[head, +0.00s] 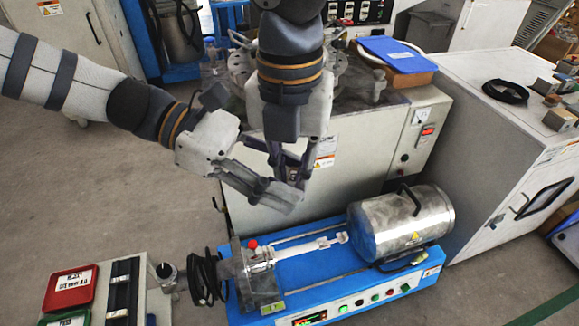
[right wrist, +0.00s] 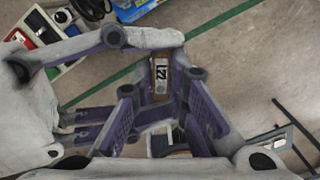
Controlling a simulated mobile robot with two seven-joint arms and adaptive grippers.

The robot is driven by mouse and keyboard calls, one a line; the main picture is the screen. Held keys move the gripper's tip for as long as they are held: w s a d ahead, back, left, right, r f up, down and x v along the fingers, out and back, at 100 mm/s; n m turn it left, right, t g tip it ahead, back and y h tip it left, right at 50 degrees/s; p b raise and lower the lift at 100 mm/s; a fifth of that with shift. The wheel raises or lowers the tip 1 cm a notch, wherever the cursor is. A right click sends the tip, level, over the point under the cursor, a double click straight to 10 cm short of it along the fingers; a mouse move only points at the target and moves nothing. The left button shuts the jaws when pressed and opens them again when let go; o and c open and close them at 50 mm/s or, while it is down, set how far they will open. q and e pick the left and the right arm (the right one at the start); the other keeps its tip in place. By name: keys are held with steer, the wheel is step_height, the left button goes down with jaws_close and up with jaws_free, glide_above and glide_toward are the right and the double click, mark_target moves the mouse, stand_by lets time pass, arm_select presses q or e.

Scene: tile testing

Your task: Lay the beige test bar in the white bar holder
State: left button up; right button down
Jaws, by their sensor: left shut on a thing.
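The beige test bar (right wrist: 160,75), marked with dark characters, shows in the right wrist view. My left gripper (head: 284,188) comes in from the left and is shut on the bar. My right gripper (head: 289,175) comes down from above, its fingers crossing the left ones. In the right wrist view its fingers stand on either side of the bar with visible gaps, so it looks open. In the head view the fingers hide the bar. The white bar holder (head: 308,247) is a slim rod-like piece on the blue machine, below the grippers and apart from them.
A silver cylinder (head: 402,226) with a black handle stands at the holder's right end on the blue machine (head: 330,290). A red tray (head: 72,287) and a slotted black rack (head: 122,290) are at lower left. A grey cabinet (head: 375,150) stands behind the grippers.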

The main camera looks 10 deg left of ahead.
arm_select(q)
steer(key=o, duration=1.3)
steer(key=shift+d, duration=0.1)
arm_select(e)
steer(key=shift+a, duration=0.2)
